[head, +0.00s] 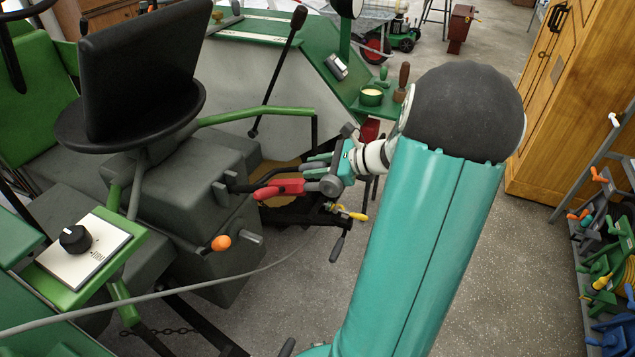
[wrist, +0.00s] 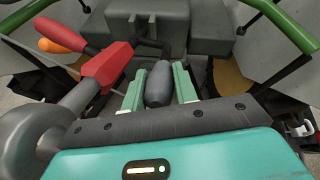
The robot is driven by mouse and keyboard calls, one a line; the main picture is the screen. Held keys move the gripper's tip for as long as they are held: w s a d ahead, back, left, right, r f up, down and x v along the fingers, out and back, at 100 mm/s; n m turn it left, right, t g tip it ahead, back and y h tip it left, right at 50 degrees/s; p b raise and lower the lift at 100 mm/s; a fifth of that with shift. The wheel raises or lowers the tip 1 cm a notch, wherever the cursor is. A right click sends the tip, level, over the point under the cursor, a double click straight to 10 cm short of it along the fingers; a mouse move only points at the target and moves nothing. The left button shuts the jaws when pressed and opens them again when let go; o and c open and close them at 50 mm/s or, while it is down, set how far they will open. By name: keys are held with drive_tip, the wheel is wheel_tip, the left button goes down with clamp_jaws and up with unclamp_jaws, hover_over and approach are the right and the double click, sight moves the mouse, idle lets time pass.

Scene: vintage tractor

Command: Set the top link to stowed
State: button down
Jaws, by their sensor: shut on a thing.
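What looks like the top link (head: 283,188) is a red-ended bar with a grey body, behind the tractor's dark grey rear housing. In the wrist view its red end (wrist: 105,66) lies left of my fingers, and its thick grey part fills the lower left. My gripper (head: 318,165) is beside it, at the end of my teal arm. In the wrist view my gripper's (wrist: 160,88) green fingers are shut on a dark grey rounded handle (wrist: 158,84). I cannot tell how this handle joins the link; my gripper hides its lower part.
An orange knob (head: 221,243) sticks out of the rear housing (head: 180,180). Yellow and black levers (head: 350,214) hang below the link. A dial panel (head: 82,250) is at left, with a grey cable in front. A wooden cabinet (head: 560,90) and tool rack stand right; floor between is clear.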

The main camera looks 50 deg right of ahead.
drive_tip(key=w+r+g, duration=0.1)
drive_tip(key=r, duration=0.1)
drive_tip(key=w+a+r+g, duration=0.1)
drive_tip(key=w+r, duration=0.1)
drive_tip(key=w+a+r+g+h, duration=0.1)
drive_tip(key=r, duration=0.2)
drive_tip(key=shift+w+r, duration=0.1)
drive_tip(key=shift+w, duration=0.2)
drive_tip(key=w+a+r+g+h, duration=0.2)
drive_tip(key=w+r+g, duration=0.3)
drive_tip(key=w, duration=0.4)
drive_tip(key=shift+a+r+m, duration=0.3)
drive_tip(key=shift+a+r, duration=0.15)
drive_tip(key=shift+r, duration=0.1)
drive_tip(key=c, duration=1.5)
unclamp_jaws()
drive_tip(key=o, duration=0.4)
drive_tip(key=shift+w+f, duration=0.1)
drive_tip(key=shift+w, duration=0.05)
drive_tip(key=shift+s, duration=0.2)
drive_tip(key=shift+w, duration=0.1)
